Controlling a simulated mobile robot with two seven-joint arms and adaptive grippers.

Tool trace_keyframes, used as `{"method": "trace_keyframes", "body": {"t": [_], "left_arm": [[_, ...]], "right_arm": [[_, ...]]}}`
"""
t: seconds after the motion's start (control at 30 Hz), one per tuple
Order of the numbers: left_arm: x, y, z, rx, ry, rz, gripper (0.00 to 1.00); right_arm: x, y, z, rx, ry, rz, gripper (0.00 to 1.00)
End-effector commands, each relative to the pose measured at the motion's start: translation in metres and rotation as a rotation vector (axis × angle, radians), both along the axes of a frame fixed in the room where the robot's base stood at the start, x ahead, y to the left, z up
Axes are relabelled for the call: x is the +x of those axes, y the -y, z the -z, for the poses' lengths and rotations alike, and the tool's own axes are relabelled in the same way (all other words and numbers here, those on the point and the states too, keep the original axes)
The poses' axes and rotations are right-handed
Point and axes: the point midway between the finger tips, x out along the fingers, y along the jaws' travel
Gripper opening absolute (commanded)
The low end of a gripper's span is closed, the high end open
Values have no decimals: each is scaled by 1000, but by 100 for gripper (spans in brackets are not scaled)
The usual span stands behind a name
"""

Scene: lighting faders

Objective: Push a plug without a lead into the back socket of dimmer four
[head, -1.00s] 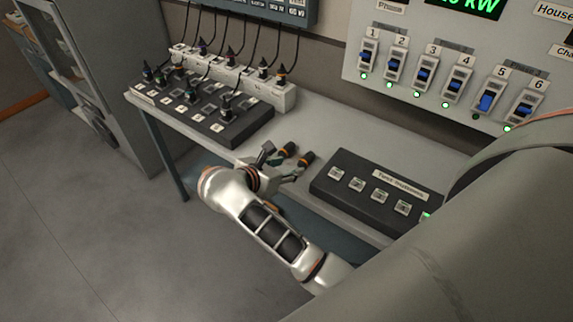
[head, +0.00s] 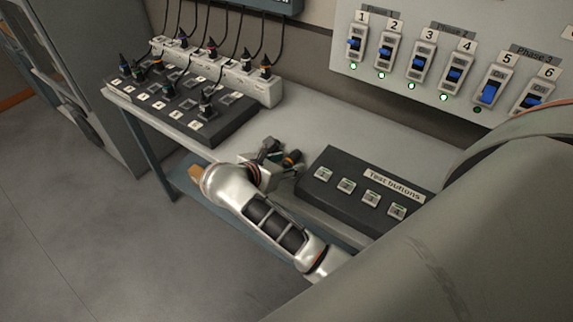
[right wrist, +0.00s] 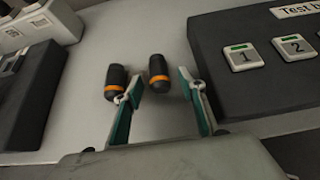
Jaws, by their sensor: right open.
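Two black plugs with orange bands and no leads stand on the grey bench: the left plug (right wrist: 115,82) and the right plug (right wrist: 158,75). In the head view, the right plug (head: 292,157) shows beside my right gripper (head: 278,163). My right gripper (right wrist: 160,92) is open, its teal fingers low near the bench. The right plug is in line with the gap between the fingers; the left plug is by the left fingertip. The black dimmer box (head: 222,131) is at the left, with leaded plugs in some sockets. Its numbers are too small to read. My left gripper is out of view.
A white socket strip (head: 262,90) with several leads stands behind the dimmer box. A dark test-button box (head: 335,193) is close to the right of my right gripper. A breaker panel (head: 400,75) hangs on the wall. The bench (head: 320,125) behind the plugs is clear.

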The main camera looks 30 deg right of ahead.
Motion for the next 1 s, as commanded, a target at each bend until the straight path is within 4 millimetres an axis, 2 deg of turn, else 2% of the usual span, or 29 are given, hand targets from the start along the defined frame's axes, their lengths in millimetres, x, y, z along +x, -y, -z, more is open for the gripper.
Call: {"method": "trace_keyframes", "body": {"t": [0.27,0.4,0.43,0.67,1.0], "left_arm": [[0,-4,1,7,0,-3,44],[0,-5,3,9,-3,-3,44],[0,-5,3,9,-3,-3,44],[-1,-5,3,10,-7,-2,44],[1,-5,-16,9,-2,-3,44]], "right_arm": [[1,0,0,0,1,-1,40],[1,0,0,0,0,0,4],[1,0,0,0,0,0,2],[1,0,-3,0,1,-1,2],[0,-1,-27,1,-1,-1,2]]}}
